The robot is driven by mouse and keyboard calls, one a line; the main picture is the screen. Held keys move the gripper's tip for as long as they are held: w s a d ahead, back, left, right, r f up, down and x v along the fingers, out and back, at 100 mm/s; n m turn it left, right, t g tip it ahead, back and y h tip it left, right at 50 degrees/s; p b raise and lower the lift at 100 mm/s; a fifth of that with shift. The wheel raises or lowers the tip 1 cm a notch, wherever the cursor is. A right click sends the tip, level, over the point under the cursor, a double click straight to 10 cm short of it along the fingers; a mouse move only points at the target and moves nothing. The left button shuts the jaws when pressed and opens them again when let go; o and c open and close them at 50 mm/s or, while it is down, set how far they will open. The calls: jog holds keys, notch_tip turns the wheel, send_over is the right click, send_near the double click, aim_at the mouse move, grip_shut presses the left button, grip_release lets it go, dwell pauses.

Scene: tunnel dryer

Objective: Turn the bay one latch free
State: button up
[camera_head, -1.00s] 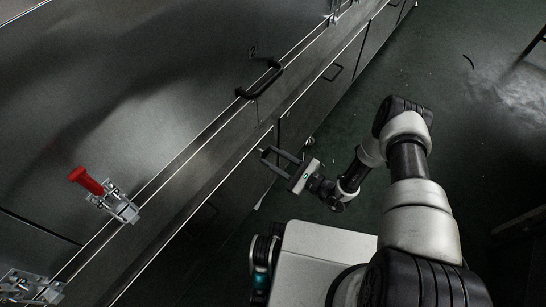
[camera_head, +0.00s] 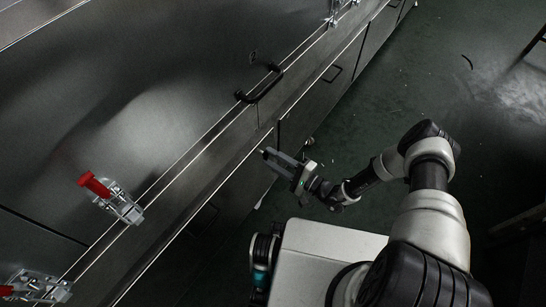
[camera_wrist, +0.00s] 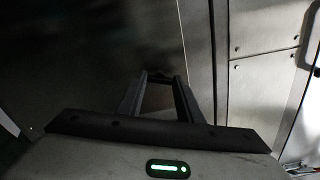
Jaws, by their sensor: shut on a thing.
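A toggle latch with a red handle (camera_head: 95,184) sits on the metal front at left in the head view. Its bracket (camera_head: 125,208) is bright metal. A second latch (camera_head: 40,287) with a red grip is cut by the lower left. Part of another metal fitting (camera_head: 337,10) shows at the top. I cannot tell which is bay one's. My gripper (camera_head: 270,154) is close to the panel's lower edge, well apart from the red-handled latches. In the wrist view my gripper (camera_wrist: 160,78) is shut on a small dark thing between the fingertips, too dim to identify.
A black bar handle (camera_head: 262,84) stands out from the metal front above my gripper. Lower doors (camera_head: 322,92) with thin handles run along the side. The dark green floor (camera_head: 350,112) is open to the right. A door panel (camera_wrist: 265,65) fills the wrist view's right.

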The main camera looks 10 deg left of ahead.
jog(key=shift+n+p, duration=0.75)
jog(key=shift+n, duration=1.35)
jog(key=o, duration=1.1)
jog(key=shift+d, duration=0.1)
